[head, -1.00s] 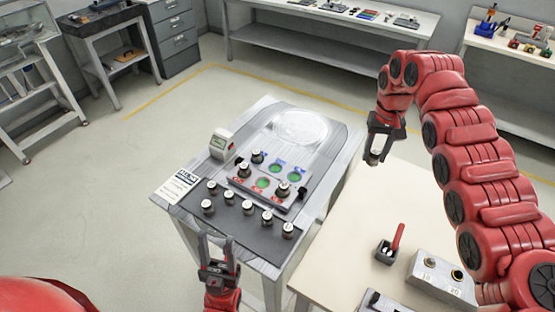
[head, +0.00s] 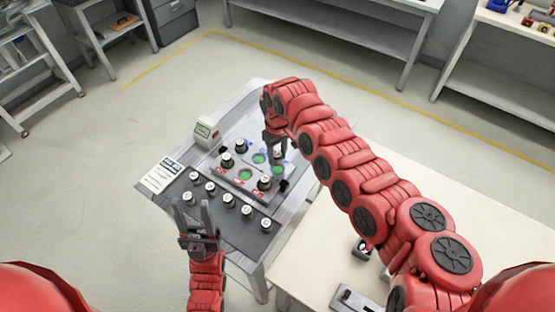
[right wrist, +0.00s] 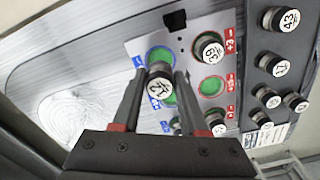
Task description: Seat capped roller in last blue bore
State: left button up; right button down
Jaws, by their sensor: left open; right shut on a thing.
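My right gripper (head: 275,140) is shut on a capped roller (right wrist: 160,88), dark-sided with a numbered white cap, above the grey bore plate (head: 240,188). The right wrist view shows a green-bottomed bore with a blue ring (right wrist: 160,55) beside the held roller; the roller and fingers hide part of the plate. Whether the roller touches the plate I cannot tell. In the head view, green bores stand open at the middle (head: 259,158), right (head: 278,169) and front (head: 246,174). Other capped rollers (head: 264,182) sit in the plate. My left gripper (head: 194,216) is open and empty at the mat's front edge.
Several capped rollers (head: 228,200) stand on the dark mat (head: 250,231) in front of the plate. A small display box (head: 206,132) and a paper label (head: 160,175) are at the left. A cream table (head: 325,235) adjoins at right, partly under my right arm.

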aim_at(278, 163)
notch_tip(278, 163, down, 4)
jog(key=shift+s+r+p, duration=0.1)
jog(key=shift+r+p, duration=0.1)
jog(key=shift+p, duration=0.2)
jog(key=shift+f, duration=0.2)
jog(key=shift+f, duration=0.2)
jog(key=shift+c, duration=2.2)
grip_release()
jog(key=shift+r, duration=0.1)
